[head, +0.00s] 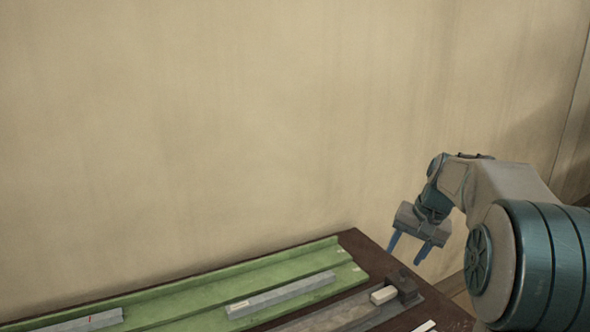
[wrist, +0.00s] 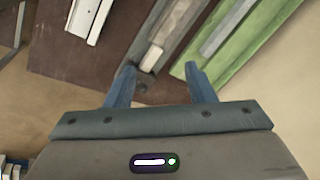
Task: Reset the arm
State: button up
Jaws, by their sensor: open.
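My gripper (head: 408,247) hangs above the right end of the dark brown bench (head: 448,314), its two blue fingers pointing down. The fingers are apart with nothing between them. In the wrist view my gripper (wrist: 160,85) also shows open and empty, with the bench surface below it. My arm reaches in from the right side of the head view.
A green tray (head: 190,300) along the wall holds grey bars (head: 280,295). In front of it is a grey rail (head: 340,316) with a pale block (head: 383,295) and a dark end block (head: 403,285). A white strip (head: 424,327) lies nearer. The beige wall (head: 250,130) stands behind.

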jog(key=s+a+f+n, duration=0.1)
jog(key=s+a+f, duration=0.1)
jog(key=s, duration=0.6)
jog(key=s+a+f+n+h, duration=0.1)
jog(key=s+a, duration=0.3)
jog(key=s, duration=0.5)
jog(key=s+a+f+n+h, duration=0.1)
jog(key=s+a+f+n, duration=0.1)
jog(key=s, duration=0.6)
jog(key=shift+s+a+f+n+t, duration=0.35)
jog(key=shift+a+f, duration=0.35)
jog(key=shift+a, duration=0.4)
jog(key=shift+s, duration=0.15)
jog(key=shift+c, duration=1.4)
jog(key=shift+a, duration=0.15)
